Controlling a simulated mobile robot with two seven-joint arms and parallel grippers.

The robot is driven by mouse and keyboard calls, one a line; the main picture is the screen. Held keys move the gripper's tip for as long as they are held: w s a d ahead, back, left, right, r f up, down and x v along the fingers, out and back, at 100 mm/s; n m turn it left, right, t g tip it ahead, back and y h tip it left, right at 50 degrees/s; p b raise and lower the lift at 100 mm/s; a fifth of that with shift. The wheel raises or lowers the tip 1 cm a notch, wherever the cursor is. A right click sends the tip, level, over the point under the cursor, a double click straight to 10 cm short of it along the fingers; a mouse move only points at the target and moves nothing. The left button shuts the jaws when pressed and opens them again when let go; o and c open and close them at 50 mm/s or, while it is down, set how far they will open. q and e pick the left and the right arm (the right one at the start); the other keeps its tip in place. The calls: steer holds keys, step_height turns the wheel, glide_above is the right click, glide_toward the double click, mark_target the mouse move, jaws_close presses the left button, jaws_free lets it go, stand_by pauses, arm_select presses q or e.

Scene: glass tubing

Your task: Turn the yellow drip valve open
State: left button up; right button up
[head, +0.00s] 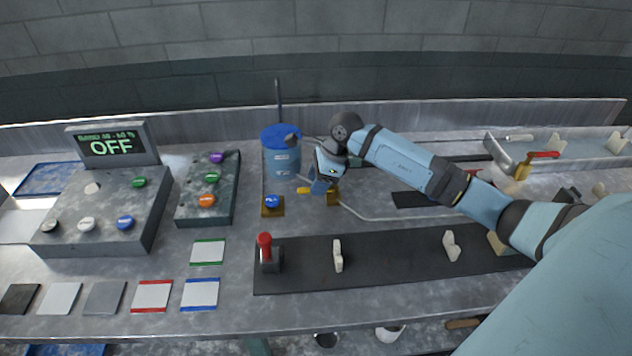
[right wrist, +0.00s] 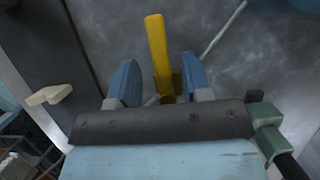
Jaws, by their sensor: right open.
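In the right wrist view the long yellow lever (right wrist: 157,48) runs up between the two blue fingers of my right gripper (right wrist: 160,80). The fingers are open, one on each side of the lever, with a visible gap on the right. My left gripper is not in view.
A blue drum (head: 282,160) stands just behind the valve, and a blue knob (head: 271,202) on a brass plate lies to its left. A thin pale tube (head: 375,217) runs right. A black mat (head: 390,262) with a red-handled lever (head: 265,246) and pale supports lies in front.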

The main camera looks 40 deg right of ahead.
steer(key=shift+w+a+f, duration=0.1)
steer(key=shift+a+f, duration=0.1)
steer(key=shift+f, duration=0.3)
jaws_close()
